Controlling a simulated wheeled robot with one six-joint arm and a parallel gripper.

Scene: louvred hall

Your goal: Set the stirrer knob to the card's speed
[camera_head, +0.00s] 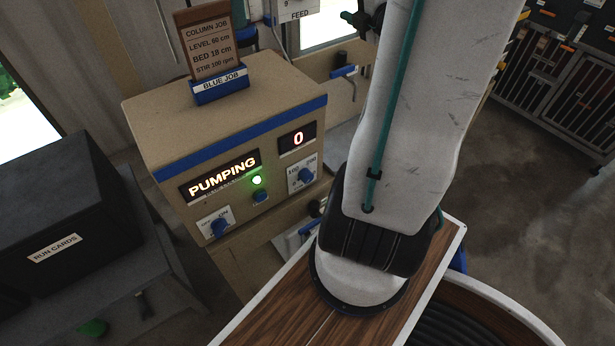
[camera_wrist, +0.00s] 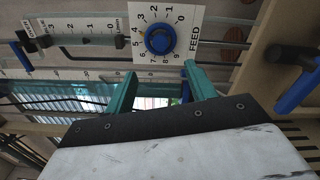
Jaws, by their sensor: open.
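The card (camera_head: 208,42) stands in a blue holder marked BLUE JOB on the control box. It reads COLUMN JOB, with a stir line that looks like 100 rpm. In the head view my arm hides the gripper.
The control box (camera_head: 245,95) also has a PUMPING display (camera_head: 222,176), a lit green lamp (camera_head: 257,180) and an off/on knob (camera_head: 218,228). A black RUN CARDS box (camera_head: 60,215) stands at left. A blue-handled lever (camera_wrist: 297,78) is right of the gripper.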

